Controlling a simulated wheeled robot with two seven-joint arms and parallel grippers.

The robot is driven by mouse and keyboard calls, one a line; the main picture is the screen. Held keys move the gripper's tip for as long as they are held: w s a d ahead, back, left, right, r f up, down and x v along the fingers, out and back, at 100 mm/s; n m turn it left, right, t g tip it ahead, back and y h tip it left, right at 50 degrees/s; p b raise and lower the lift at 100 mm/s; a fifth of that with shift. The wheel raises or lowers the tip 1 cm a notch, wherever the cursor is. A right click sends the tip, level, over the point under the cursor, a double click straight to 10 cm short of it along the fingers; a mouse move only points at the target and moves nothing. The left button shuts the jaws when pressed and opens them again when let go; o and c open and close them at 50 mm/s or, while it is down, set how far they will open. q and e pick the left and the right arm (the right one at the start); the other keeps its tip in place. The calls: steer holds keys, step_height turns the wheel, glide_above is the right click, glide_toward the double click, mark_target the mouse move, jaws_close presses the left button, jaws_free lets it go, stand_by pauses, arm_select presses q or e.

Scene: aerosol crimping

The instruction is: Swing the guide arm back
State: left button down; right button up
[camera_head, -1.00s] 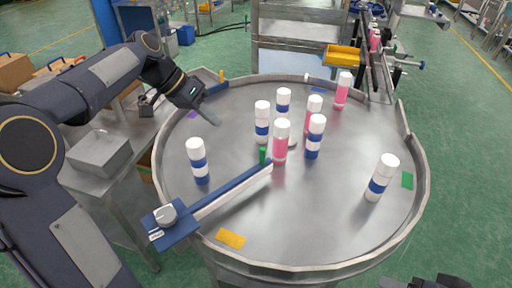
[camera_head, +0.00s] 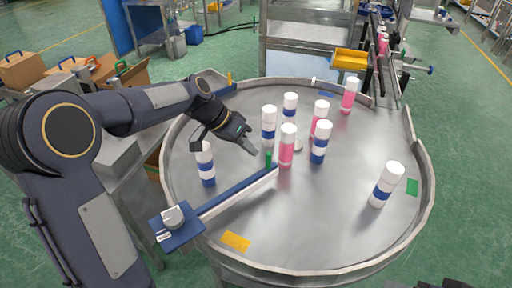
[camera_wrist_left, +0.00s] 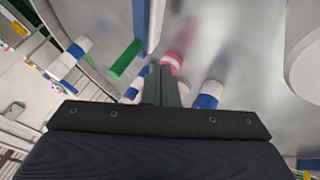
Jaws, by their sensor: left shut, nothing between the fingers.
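The guide arm (camera_head: 238,192) is a blue and white bar over the round steel table (camera_head: 290,235). It runs from a blue pivot block with a grey knob (camera_head: 173,217) at the front left rim to near the table's middle. A green peg (camera_head: 268,159) stands near its inner end; the peg also shows in the left wrist view (camera_wrist_left: 126,58). My left gripper (camera_head: 252,149) is shut and empty, above the table just behind and left of the peg, apart from it as far as I can see. A dark part of my right gripper (camera_head: 450,282) barely shows at the bottom edge.
Several white-capped cans with blue or pink bands stand on the table. One blue-banded can (camera_head: 206,165) is left of the guide arm, and a pink can (camera_head: 287,146) is close to its tip. Another (camera_head: 386,185) stands at the right. The table's front middle is clear.

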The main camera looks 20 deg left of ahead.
arm_select(q)
steer(key=shift+s+d, duration=0.25)
steer(key=shift+d, duration=0.35)
steer(key=shift+s+d, duration=0.2)
steer(key=shift+d, duration=0.35)
steer(key=s+d+m+g+b, duration=0.2)
steer(key=s+d+m, duration=0.3)
steer(key=s, duration=0.4)
steer(key=s+d+m+g+y+b, duration=0.1)
steer(key=s+d+m+g+b, duration=0.2)
steer(key=s+d, duration=0.5)
steer(key=s+m+g, duration=0.1)
steer(key=m, duration=0.1)
steer(key=shift+s+m, duration=0.2)
steer(key=shift+m, duration=0.1)
steer(key=shift+s+d+g, duration=0.1)
steer(key=shift+g, duration=0.2)
